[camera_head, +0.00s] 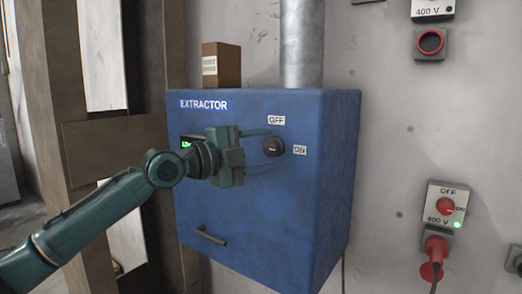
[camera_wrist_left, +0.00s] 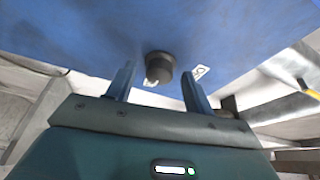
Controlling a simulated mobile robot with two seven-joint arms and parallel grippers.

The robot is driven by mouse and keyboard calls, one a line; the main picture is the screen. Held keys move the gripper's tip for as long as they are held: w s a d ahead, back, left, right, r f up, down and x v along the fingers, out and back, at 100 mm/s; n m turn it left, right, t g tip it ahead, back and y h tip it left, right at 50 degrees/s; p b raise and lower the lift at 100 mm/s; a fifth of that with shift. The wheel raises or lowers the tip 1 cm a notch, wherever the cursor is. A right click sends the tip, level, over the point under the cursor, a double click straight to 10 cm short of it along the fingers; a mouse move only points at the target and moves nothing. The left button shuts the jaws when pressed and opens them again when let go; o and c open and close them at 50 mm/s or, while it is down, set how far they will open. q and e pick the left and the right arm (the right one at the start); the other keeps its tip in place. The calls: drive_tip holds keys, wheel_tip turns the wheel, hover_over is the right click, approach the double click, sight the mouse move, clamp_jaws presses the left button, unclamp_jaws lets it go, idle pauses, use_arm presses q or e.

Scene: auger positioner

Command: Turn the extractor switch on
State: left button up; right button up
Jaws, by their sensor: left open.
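The blue extractor box (camera_head: 260,215) hangs on the wall in the middle of the head view. Its black rotary switch (camera_head: 273,147) is on the front, with an OFF label (camera_head: 277,120) above it and an ON label (camera_head: 300,150) to its right. My left gripper (camera_head: 262,150) is open, its fingers pointing at the switch. In the left wrist view the switch (camera_wrist_left: 159,66) shows just beyond and between the two fingertips, and I see no contact. My right gripper is in neither view.
A cardboard box (camera_head: 221,65) and a metal duct (camera_head: 302,45) are on top. A red 400 V switch (camera_head: 446,206) is on the wall at right.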

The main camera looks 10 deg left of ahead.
use_arm(q)
drive_tip(key=b+v, duration=0.4)
drive_tip(key=v, duration=0.9)
